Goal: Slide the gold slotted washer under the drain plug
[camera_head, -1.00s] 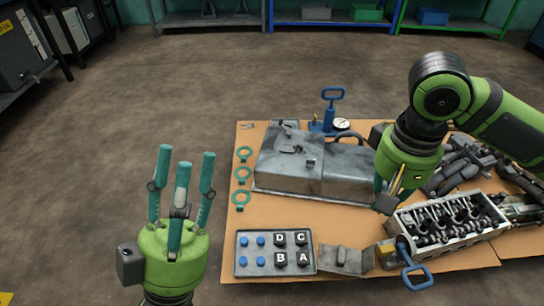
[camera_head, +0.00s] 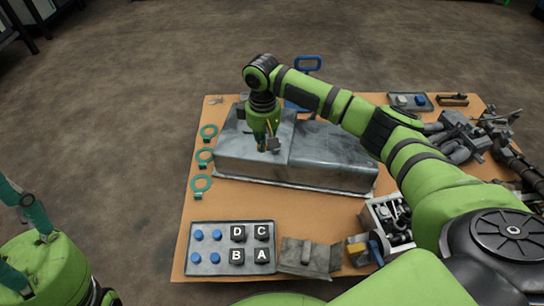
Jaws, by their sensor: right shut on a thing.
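My right gripper (camera_head: 268,147) points down over the top of the grey metal tank (camera_head: 245,165), near its left half. It is shut, and a small gold-coloured piece shows at its fingers. This fits the gold slotted washer, but its slot and outline cannot be made out. The drain plug cannot be picked out; the gripper covers part of the tank top where small fittings stood in view earlier. Whether the gold piece touches the tank is unclear.
Several teal rings (camera_head: 204,158) lie left of the tank. A blue-handled pump (camera_head: 300,95) stands behind. Engine parts (camera_head: 470,140) crowd the right; my right arm crosses the board.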

